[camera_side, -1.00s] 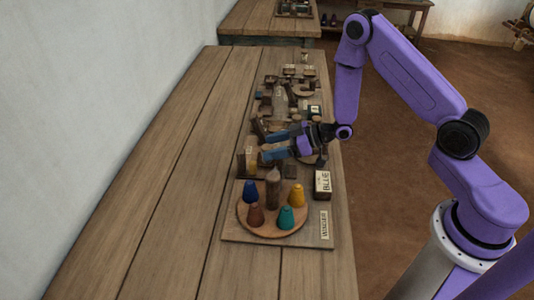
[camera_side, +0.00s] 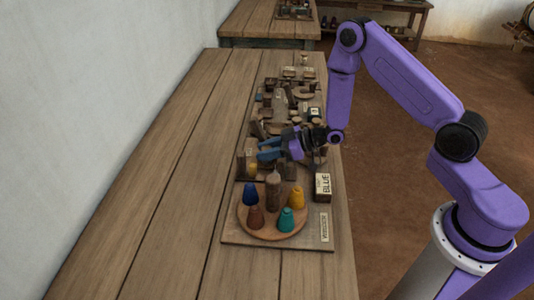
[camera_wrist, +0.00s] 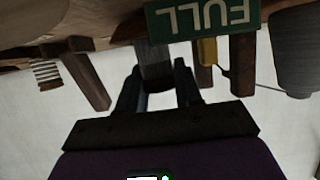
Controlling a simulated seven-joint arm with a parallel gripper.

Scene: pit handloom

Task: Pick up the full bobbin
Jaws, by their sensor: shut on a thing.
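My gripper (camera_side: 268,149) is low over the right part of the table, its blue fingers close together. In the wrist view, my gripper (camera_wrist: 157,88) has its two fingers on either side of a dark grey cylindrical piece, which I take as the full bobbin (camera_wrist: 154,62). A green sign reading FULL (camera_wrist: 203,17) shows upside down just beside it in that view. The bobbin's far end is hidden behind the sign, and the side view does not show the bobbin clearly. I cannot tell if it is clear of its support.
A round board (camera_side: 243,222) nearby holds blue, brown, teal and yellow cones and a brown post. A box marked BLUE (camera_side: 323,187) stands at the right edge. Several small items crowd the table beyond my gripper. The table's left side (camera_side: 160,190) is clear.

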